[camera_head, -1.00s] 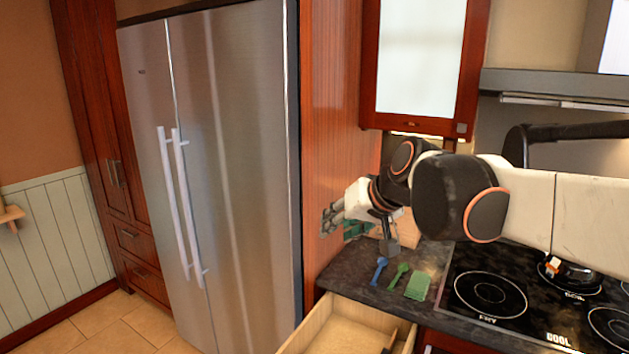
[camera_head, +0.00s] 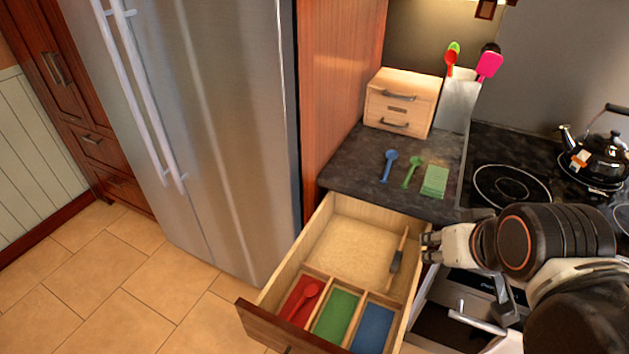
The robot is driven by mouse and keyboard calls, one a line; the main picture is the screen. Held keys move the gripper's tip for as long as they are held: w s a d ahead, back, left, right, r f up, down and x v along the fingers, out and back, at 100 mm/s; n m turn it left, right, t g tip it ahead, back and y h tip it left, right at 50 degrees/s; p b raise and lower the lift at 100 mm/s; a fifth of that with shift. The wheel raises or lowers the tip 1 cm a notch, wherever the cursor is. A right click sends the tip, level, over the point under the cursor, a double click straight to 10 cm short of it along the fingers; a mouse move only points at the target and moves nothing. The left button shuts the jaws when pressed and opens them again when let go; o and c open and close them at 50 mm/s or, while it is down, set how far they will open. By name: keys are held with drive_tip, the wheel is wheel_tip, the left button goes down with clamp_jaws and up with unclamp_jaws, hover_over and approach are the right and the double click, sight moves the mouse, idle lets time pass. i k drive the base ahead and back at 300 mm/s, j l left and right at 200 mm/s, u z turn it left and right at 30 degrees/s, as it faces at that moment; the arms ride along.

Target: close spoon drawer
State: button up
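The wooden drawer (camera_head: 268,268) stands pulled out below the dark counter. Its front part has red, green and blue compartments. A red spoon (camera_head: 304,298) lies in the red compartment, and the green compartment (camera_head: 336,314) and blue compartment (camera_head: 372,328) look empty.
A blue spoon (camera_head: 389,164), a green spoon (camera_head: 412,171) and a green sponge (camera_head: 435,181) lie on the counter (camera_head: 345,172). Behind them are a small wooden box (camera_head: 402,100) and a utensil holder (camera_head: 458,103). A kettle (camera_head: 597,158) stands on the stove. The floor left of the drawer is clear.

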sight(349, 246)
drive_tip(key=k+u, duration=0.1)
drive_tip(key=u, duration=1.1)
drive_tip(key=k+l+z, duration=0.1)
drive_tip(key=k+l, duration=0.2)
drive_tip(key=k+l+z, duration=0.1)
drive_tip(key=k+l, duration=0.15)
drive_tip(key=l, duration=0.2)
drive_tip(key=i+l+u, duration=0.05)
